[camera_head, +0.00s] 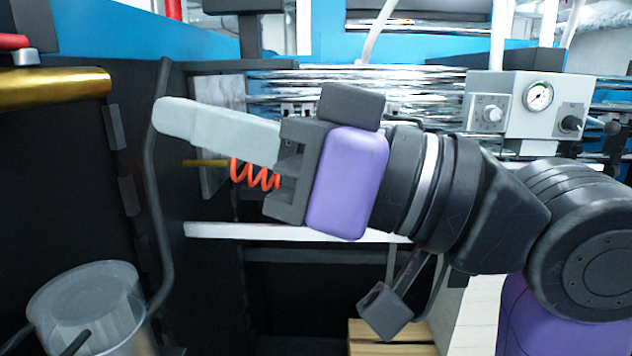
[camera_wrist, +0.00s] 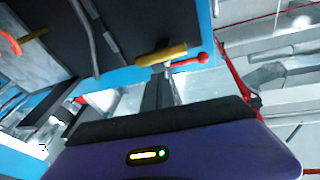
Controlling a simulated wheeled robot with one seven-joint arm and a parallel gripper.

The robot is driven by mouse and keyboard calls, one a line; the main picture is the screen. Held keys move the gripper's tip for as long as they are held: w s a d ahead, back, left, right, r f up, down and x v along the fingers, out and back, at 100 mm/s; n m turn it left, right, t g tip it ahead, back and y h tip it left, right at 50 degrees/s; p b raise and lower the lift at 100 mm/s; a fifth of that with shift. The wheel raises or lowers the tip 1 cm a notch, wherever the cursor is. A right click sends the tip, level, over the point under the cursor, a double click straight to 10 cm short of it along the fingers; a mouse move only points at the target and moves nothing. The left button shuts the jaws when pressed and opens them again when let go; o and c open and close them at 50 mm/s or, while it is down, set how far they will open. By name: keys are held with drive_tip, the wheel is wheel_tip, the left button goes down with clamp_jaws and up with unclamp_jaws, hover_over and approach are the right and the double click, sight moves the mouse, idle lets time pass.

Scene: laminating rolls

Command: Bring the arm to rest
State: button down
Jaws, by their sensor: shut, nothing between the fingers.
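My gripper (camera_head: 165,117) is at the end of my raised arm in the head view. Its pale grey fingers point left and lie together, shut, with nothing held. The arm comes in from the right, bent at a black joint, with a purple hand body. The fingers are in front of the dark panel of the machine. The wrist view shows the purple hand body along the bottom, and the fingertips are hard to make out there.
A brass cylinder (camera_head: 55,88) juts out at the left. A clear container (camera_head: 90,305) stands at lower left. A dark hose (camera_head: 152,190) runs down near the fingertips. An orange coil (camera_head: 255,174) hangs behind the gripper. A gauge box (camera_head: 525,105) is at the right.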

drive_tip(key=w+d+f+m+t+h, duration=0.4)
drive_tip(key=d+f+m+t, duration=0.3)
drive_tip(key=d+t, duration=0.1)
drive_tip(key=w+d+f+m+t+h, duration=0.5)
drive_tip(key=d+f+m+t, duration=0.1)
drive_tip(key=d+t, duration=0.15)
drive_tip(key=s+d+f+m+t+h, duration=0.1)
drive_tip(key=s+d+f+m+h, duration=0.2)
drive_tip(key=f, duration=0.4)
drive_tip(key=s+d+f+m+h, duration=0.1)
drive_tip(key=s+d+f+h, duration=0.2)
drive_tip(key=d+f+h, duration=0.35)
drive_tip(key=s+d+f+n+g, duration=0.1)
drive_tip(key=s+f+g, duration=0.2)
drive_tip(key=s+f, duration=0.7)
drive_tip(key=s+d+f+n+g+h, duration=0.1)
drive_tip(key=s+f+g, duration=0.3)
drive_tip(key=s+f, duration=0.6)
drive_tip(key=s+d+n, duration=0.1)
drive_tip(key=s, duration=0.6)
drive_tip(key=shift+s+d+f+n, duration=0.15)
drive_tip(key=shift+s+f+n, duration=0.15)
drive_tip(key=shift+s, duration=0.1)
